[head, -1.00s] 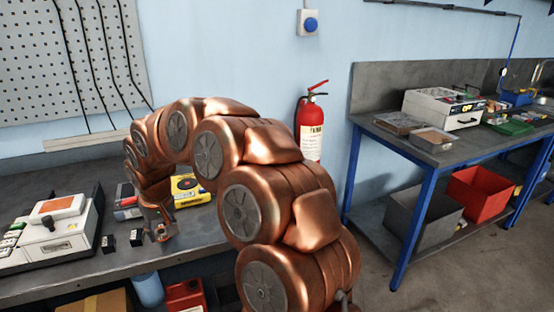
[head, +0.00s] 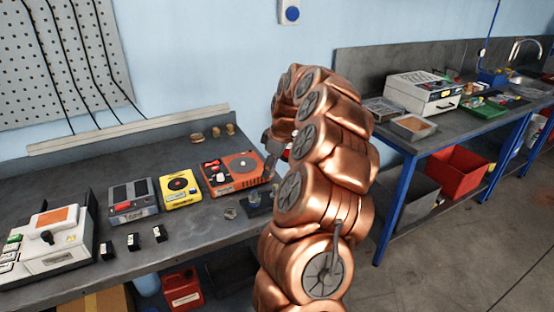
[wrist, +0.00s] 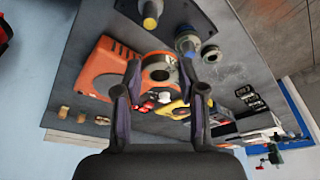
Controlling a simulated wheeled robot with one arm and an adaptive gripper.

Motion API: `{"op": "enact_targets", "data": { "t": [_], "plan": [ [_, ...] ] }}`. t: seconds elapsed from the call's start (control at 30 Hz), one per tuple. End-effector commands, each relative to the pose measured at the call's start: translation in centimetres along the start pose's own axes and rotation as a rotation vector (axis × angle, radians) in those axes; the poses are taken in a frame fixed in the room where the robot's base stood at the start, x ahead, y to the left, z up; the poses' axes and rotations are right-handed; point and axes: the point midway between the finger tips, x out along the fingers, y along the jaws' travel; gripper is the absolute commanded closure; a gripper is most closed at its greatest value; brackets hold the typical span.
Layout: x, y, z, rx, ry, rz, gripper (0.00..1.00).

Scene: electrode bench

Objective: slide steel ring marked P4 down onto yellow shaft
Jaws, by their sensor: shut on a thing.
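My gripper (wrist: 161,70) is shut on a steel ring (wrist: 159,62), seen between the fingertips in the wrist view. A dark mark shows on the ring, but I cannot read it. The yellow shaft (wrist: 150,21) stands on a dark base plate (wrist: 207,19), beyond the ring and apart from it. In the head view my gripper (head: 271,148) is above the bench near the base plate (head: 262,206); the fingertips and held ring are hard to make out there.
A shaft with a blue top (wrist: 186,43) stands on the same plate. A loose ring (wrist: 210,52) lies beside it on the bench. An orange device (head: 235,176) and a yellow device (head: 181,189) stand left of the plate. Small pieces (head: 214,131) are at the back.

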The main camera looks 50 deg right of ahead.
Motion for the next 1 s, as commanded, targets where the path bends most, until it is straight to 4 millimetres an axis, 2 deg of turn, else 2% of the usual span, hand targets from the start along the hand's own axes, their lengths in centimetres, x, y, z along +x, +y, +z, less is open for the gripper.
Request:
{"op": "enact_targets", "data": {
  "t": [0.1,0.2,0.7,1.0],
  "plan": [
    [-0.7,0.8,1.4,-0.015,0.005,-0.003,1.00],
    [-0.6,1.1,1.9,-0.021,0.007,-0.005,1.00],
    [2.6,1.1,2.7,-0.022,0.007,-0.005,1.00],
    [2.7,1.1,2.8,-0.022,0.008,-0.003,1.00]
  ]
}}
